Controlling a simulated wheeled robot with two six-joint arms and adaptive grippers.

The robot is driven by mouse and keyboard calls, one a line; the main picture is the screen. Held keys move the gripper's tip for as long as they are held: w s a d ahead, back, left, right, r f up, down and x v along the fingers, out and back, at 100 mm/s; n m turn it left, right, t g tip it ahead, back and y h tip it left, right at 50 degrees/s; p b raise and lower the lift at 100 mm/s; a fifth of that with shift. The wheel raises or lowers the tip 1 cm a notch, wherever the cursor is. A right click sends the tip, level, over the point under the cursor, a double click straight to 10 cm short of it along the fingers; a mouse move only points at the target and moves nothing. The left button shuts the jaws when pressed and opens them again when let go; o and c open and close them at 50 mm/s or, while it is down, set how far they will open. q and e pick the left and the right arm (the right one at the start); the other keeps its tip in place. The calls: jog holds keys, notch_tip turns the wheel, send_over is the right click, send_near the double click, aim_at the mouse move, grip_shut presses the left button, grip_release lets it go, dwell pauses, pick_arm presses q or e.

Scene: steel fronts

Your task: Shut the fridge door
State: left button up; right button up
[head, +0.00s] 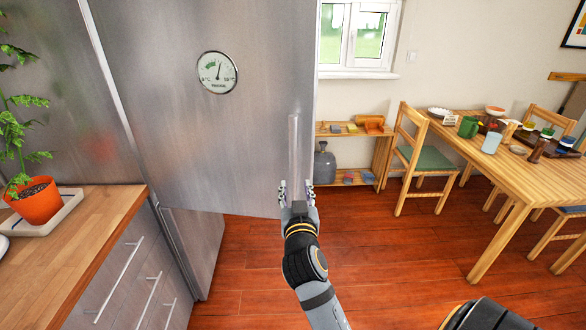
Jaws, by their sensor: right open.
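The fridge door (255,120) is a large brushed-steel panel with a round dial on it. It stands open, its free edge swung out to the right beyond the lower steel front (195,240). Its vertical bar handle (293,145) is near the free edge. My right gripper (296,188) is at the lower end of the handle, fingers apart, one on each side of it. I cannot tell whether they touch it. The inside of the fridge is hidden behind the door. My left gripper is not in view.
A wooden counter (85,235) with a potted plant (38,200) stands at the left, above steel drawers (125,275). A low shelf (345,132), chairs and a laid dining table (500,165) are at the right. The red wooden floor (400,255) between is clear.

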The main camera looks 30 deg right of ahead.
aim_at(293, 170)
jog(key=p+x, duration=0.2)
jog(key=x, duration=0.8)
jog(key=shift+w+d, duration=0.1)
jog(key=shift+w, duration=0.05)
grip_shut()
jog(key=shift+w+f, duration=0.1)
dwell(0.6)
